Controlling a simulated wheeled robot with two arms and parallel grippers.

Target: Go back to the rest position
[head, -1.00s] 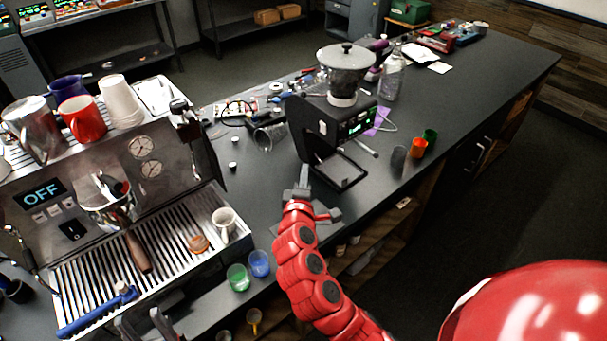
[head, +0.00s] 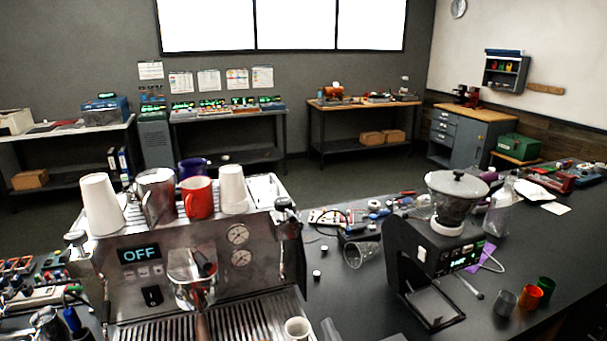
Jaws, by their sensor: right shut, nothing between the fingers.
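The tip of my right gripper (head: 329,330) shows at the bottom edge of the head view, just right of the espresso machine's drip tray. It is shut with nothing in it, and the rest of that arm is below the picture. My left gripper is out of view. The silver espresso machine (head: 265,262) stands at the left with its display reading OFF. The black grinder (head: 403,262) with a clear hopper (head: 455,205) stands on the counter to the right of the gripper, apart from it.
Cups, including a red mug (head: 197,198), stand on the machine. A small white cup (head: 297,328) is on its drip tray. A clear glass (head: 362,254) lies beside the grinder. Orange (head: 529,297) and green cups stand at right.

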